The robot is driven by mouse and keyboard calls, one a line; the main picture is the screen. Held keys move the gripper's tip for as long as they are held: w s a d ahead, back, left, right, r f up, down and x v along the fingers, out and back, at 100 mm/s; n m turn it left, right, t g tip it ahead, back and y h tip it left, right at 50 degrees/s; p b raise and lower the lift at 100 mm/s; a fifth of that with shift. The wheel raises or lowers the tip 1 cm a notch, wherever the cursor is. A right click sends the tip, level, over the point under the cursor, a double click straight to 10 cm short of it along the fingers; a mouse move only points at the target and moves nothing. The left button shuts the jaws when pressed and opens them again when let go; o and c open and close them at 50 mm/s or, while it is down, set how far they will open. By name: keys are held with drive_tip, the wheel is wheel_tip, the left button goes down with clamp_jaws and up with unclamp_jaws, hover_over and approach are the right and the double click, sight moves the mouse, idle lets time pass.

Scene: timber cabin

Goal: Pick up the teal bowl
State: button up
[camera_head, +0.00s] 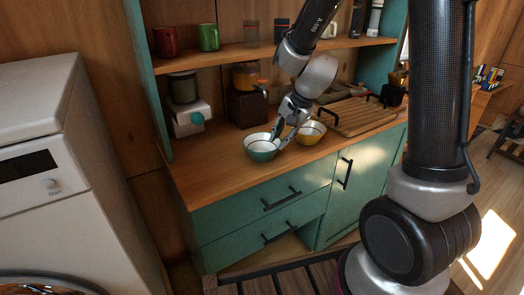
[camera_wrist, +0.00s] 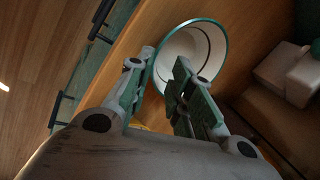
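The teal bowl (camera_head: 262,152) stands upright on the wooden counter in the head view, white inside with a teal rim. It also shows in the wrist view (camera_wrist: 205,48), its lower part hidden by my fingers. My gripper (camera_head: 279,132) is at the bowl's right side in the head view. In the wrist view my gripper (camera_wrist: 165,60) is open, with one finger outside the bowl's rim and the other overlapping its inside. I cannot tell whether either finger touches the bowl.
A yellow bowl (camera_head: 311,134) stands close on the right of my gripper. A wooden board (camera_head: 357,116) lies further right. A white and grey appliance (camera_head: 190,118) stands at the back left. A shelf (camera_head: 235,54) with mugs (camera_head: 208,38) hangs above. The counter's front left is clear.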

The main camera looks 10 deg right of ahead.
sight(273, 152)
drive_tip(key=x, duration=0.7)
drive_tip(key=shift+s+a, duration=0.15)
clamp_jaws()
